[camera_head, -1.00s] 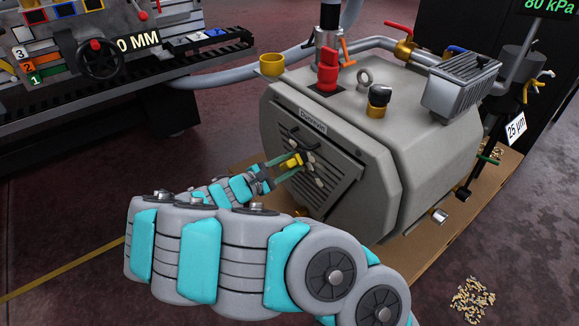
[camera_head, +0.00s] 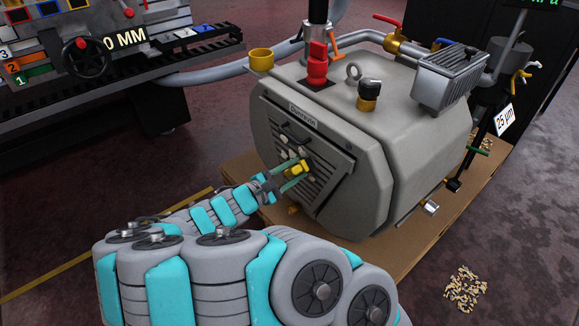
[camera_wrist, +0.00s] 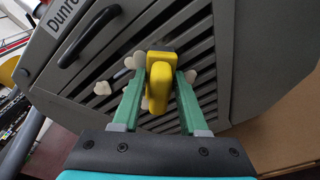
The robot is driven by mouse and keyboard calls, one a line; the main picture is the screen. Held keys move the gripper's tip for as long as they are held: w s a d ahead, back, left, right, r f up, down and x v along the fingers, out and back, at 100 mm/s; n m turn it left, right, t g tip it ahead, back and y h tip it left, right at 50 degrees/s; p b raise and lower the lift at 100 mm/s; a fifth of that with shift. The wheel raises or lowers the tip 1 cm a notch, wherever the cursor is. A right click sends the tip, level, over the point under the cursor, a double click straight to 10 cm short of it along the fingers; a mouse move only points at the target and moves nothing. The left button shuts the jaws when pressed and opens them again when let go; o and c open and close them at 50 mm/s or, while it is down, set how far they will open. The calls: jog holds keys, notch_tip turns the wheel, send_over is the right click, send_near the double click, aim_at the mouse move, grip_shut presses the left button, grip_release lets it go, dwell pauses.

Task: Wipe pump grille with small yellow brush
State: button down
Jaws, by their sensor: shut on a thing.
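The pump (camera_head: 345,120) is a grey boxy housing with a slatted grille (camera_head: 310,185) on its front face. Several pale tufts (camera_wrist: 135,60) lie on the slats in the wrist view. My gripper (camera_head: 290,177) is in front of the grille, its green fingers shut on the small yellow brush (camera_wrist: 157,88). The brush shows as a small yellow piece in the head view (camera_head: 299,167). Its front end is close against the slats; the bristles are hidden, and I cannot tell whether they touch.
The pump stands on a brown board (camera_head: 425,240). A black handle (camera_wrist: 90,35) juts out above the grille. A pile of small pale bits (camera_head: 465,288) lies on the floor at right. A machine with a handwheel (camera_head: 88,57) stands at left.

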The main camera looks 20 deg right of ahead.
jog(key=shift+s+d, duration=0.3)
jog(key=shift+s, duration=0.4)
jog(key=shift+s+d, duration=0.25)
jog(key=shift+s, duration=0.45)
jog(key=shift+s+d, duration=0.3)
jog(key=shift+s, duration=0.4)
jog(key=shift+w+d+r+p, duration=0.1)
jog(key=shift+r+p, duration=0.2)
jog(key=shift+r, duration=0.45)
jog(key=shift+w+a, duration=0.45)
jog(key=shift+w, duration=0.55)
jog(key=shift+w+a, duration=0.5)
jog(key=shift+w, duration=0.45)
jog(key=shift+w+a, duration=0.45)
jog(key=shift+w, duration=0.55)
jog(key=shift+w+a, duration=0.35)
jog(key=shift+w, duration=0.6)
jog(key=shift+w+a, duration=0.3)
jog(key=shift+w, duration=0.6)
jog(key=shift+f+p+v, duration=0.1)
jog(key=shift+p+v, duration=0.2)
jog(key=shift+v, duration=1.2)
jog(key=shift+f+p+v, duration=0.15)
jog(key=shift+p+v, duration=0.15)
jog(key=shift+v, duration=1.15)
jog(key=shift+w+a, duration=0.15)
jog(key=shift+a, duration=0.05)
jog(key=v, duration=0.3)
jog(key=shift+w+f, duration=0.1)
jog(key=shift+w, duration=0.05)
